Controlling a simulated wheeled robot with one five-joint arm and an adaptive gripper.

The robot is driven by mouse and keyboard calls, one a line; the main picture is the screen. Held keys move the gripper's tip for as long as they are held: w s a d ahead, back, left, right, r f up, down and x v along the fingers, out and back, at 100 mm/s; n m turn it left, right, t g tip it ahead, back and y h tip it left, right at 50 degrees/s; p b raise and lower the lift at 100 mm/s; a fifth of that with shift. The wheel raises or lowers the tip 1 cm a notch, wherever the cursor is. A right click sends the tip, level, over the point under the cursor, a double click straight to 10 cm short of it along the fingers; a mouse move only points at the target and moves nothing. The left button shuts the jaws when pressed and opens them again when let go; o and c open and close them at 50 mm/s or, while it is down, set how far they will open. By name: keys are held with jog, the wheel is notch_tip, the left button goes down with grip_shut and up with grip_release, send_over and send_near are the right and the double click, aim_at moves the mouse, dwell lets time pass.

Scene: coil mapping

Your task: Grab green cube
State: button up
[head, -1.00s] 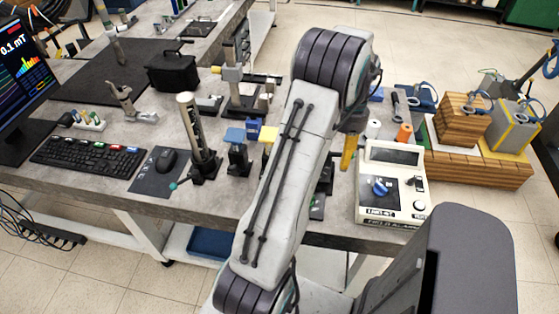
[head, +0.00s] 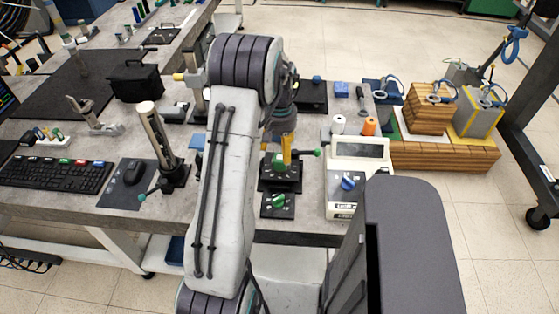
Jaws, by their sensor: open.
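My arm reaches over the workbench in the head view, and my gripper (head: 285,150) hangs at its end, yellow-tipped and partly hidden behind the arm. It is open, and nothing shows held in it. Just below it sits a small green piece (head: 278,162) on a black fixture (head: 280,180); I cannot tell whether this is the green cube or a knob. A second green piece (head: 278,200) sits on a black plate nearer the bench's front edge. Whether the gripper touches the upper piece is unclear.
A white instrument with a blue knob (head: 348,183) stands right of the gripper. White (head: 338,124) and orange (head: 369,127) spools stand behind it. A slanted post on a black base (head: 158,140) stands left. Wooden blocks (head: 432,107) are at the right.

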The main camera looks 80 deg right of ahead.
aim_at(280, 158)
jog(key=shift+s+f+p, duration=0.1)
jog(key=shift+f+p, duration=0.65)
jog(key=shift+f, duration=2.15)
jog(key=shift+a, duration=0.1)
jog(key=c, duration=1.2)
